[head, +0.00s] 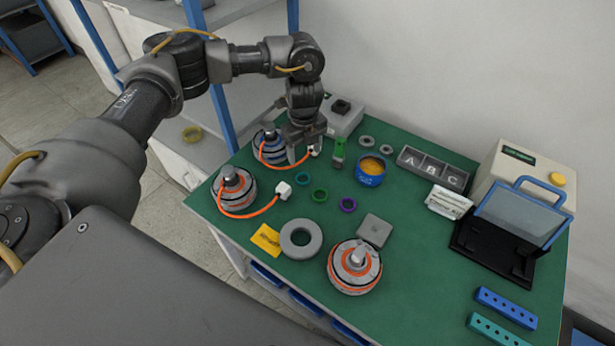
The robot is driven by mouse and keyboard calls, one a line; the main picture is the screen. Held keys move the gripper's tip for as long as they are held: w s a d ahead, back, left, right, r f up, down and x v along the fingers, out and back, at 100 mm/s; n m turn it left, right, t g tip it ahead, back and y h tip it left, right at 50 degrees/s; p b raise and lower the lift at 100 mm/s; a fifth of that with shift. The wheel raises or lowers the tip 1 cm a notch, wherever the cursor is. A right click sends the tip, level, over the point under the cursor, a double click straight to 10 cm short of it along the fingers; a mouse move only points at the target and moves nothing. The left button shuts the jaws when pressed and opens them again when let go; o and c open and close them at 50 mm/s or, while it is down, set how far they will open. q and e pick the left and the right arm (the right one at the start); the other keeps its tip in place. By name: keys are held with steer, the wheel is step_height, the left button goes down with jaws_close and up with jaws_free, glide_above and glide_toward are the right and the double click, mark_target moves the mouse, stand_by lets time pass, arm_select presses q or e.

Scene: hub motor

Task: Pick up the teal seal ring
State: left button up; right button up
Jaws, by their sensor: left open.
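The teal seal ring (302,179) lies flat on the green table mat (400,290), left of a green ring (320,195) and a purple ring (348,204). The gripper's exact height over the mat is hard to tell. My right gripper is not in view.
Hub motors with orange cables stand at left (233,190) and behind it (270,148), close to my gripper. Another motor (354,266) stands in front. A green upright item (338,153) and a blue tin (371,170) are right of the gripper. A grey ring (301,239) lies nearer.

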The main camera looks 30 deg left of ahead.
mark_target(303, 180)
arm_select(q)
steer(key=f, duration=0.5)
steer(key=shift+s+a+f, duration=0.15)
steer(key=shift+s+a, duration=0.05)
steer(key=shift+a, duration=0.05)
steer(key=shift+f, duration=0.1)
steer(key=shift+d+f, duration=0.1)
steer(key=shift+f, duration=0.2)
steer(key=f, duration=0.4)
steer(key=shift+w+a+f, duration=0.15)
steer(key=shift+a+f, duration=0.05)
steer(key=shift+f, duration=0.05)
steer(key=shift+c, duration=0.7)
steer(key=c, duration=1.1)
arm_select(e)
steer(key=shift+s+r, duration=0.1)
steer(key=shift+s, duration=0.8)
